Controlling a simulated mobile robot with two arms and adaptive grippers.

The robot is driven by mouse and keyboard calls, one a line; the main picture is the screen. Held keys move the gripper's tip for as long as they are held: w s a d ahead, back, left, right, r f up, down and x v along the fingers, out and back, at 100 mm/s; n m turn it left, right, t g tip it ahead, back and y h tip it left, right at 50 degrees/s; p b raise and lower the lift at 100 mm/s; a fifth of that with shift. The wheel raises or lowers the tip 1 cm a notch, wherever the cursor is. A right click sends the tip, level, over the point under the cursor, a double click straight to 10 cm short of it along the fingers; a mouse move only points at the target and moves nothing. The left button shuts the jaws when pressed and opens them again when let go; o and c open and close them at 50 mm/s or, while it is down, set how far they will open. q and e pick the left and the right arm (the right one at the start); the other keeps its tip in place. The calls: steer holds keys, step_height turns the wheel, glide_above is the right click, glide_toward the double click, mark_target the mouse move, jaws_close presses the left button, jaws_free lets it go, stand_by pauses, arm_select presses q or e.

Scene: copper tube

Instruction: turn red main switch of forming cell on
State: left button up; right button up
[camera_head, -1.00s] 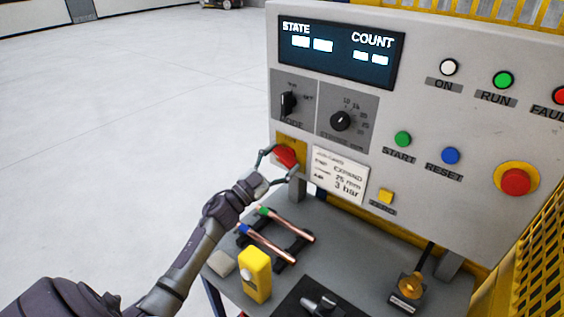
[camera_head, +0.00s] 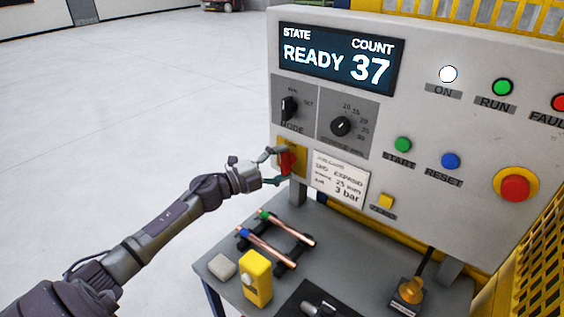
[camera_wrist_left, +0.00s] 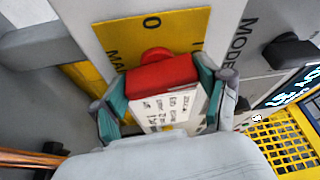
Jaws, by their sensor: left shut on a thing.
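The red main switch (camera_head: 287,161) sits on a yellow plate (camera_head: 299,147) at the lower left of the grey control panel. My left gripper (camera_head: 277,167) is shut on the switch handle, which stands close to upright in the head view. In the left wrist view the red handle (camera_wrist_left: 162,74) lies between the teal fingertips (camera_wrist_left: 163,100), below a "0" mark on the yellow plate (camera_wrist_left: 165,32). The display (camera_head: 337,61) is lit and reads READY and COUNT 37. The white ON lamp (camera_head: 448,74) looks bright. My right gripper is not in view.
A white card (camera_head: 340,179) hangs right of the switch. Below, the grey table (camera_head: 345,262) bears two copper tubes (camera_head: 290,228) on a dark rack, a yellow block (camera_head: 256,277) and a small grey block (camera_head: 222,267). Open floor lies left.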

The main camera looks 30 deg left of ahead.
arm_select(q)
steer(key=shift+m+g+p, duration=0.3)
steer(key=shift+m+g, duration=0.1)
steer(key=shift+m, duration=0.6)
steer(key=shift+y, duration=0.3)
steer(key=o, duration=1.2)
steer(key=shift+c, duration=0.2)
steer(key=shift+s+a, duration=0.1)
steer(key=shift+s, duration=0.05)
steer(key=v, duration=1.1)
steer(key=shift+s+a, duration=0.2)
steer(key=shift+s, duration=0.15)
